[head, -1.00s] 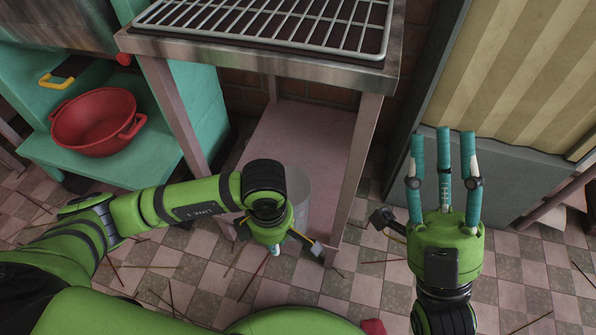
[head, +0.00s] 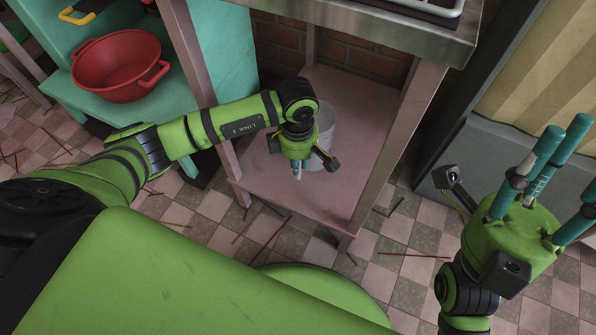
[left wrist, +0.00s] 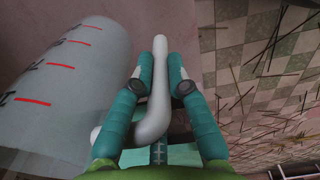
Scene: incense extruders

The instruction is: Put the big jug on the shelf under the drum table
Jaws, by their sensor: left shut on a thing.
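The big jug (head: 324,124) is pale grey with red marks in the left wrist view (left wrist: 66,78). In the head view it is partly hidden behind my left gripper (head: 298,172). That gripper is shut on the jug's white handle (left wrist: 158,95), which runs between the teal fingers in the wrist view. The jug looks upright, over the pink lower shelf (head: 275,195) of the drum table (head: 400,38). I cannot tell whether its base touches the shelf. My right gripper (head: 562,165) is open and empty, right of the table.
The table's legs (head: 396,150) and top frame the space around my left arm. A red basin (head: 112,72) sits on a teal cabinet (head: 150,108) at left. A grey panel (head: 480,150) stands at right. Thin sticks are scattered over the checkered floor (head: 300,232).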

